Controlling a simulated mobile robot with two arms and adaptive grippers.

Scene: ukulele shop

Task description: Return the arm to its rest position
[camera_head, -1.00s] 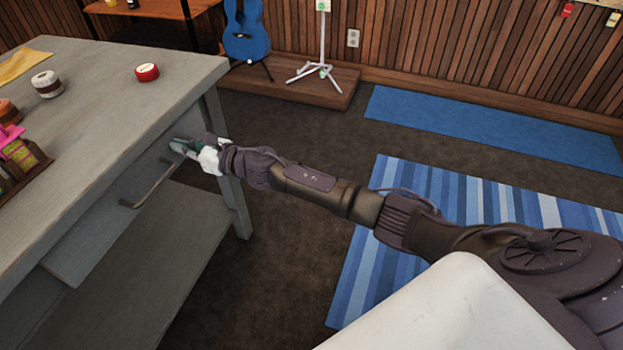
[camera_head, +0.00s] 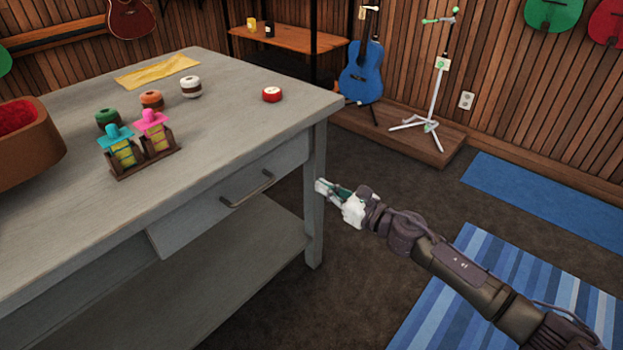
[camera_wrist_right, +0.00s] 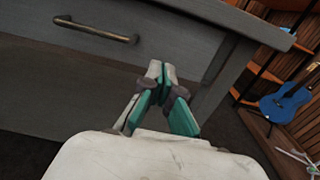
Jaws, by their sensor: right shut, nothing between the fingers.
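My right gripper (camera_head: 322,186) is shut and empty in the head view. It hangs in front of the workbench's right front leg, apart from the drawer handle (camera_head: 247,190). In the right wrist view the fingers (camera_wrist_right: 160,72) meet at their tips, with nothing between them. The drawer (camera_head: 215,200) under the grey workbench top (camera_head: 235,122) carries the bar handle, which also shows in the wrist view (camera_wrist_right: 95,30). My right arm reaches in from the lower right. My left gripper is not in view.
A blue guitar (camera_head: 361,72) and white stand (camera_head: 432,100) are behind. Open floor lies right of the bench.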

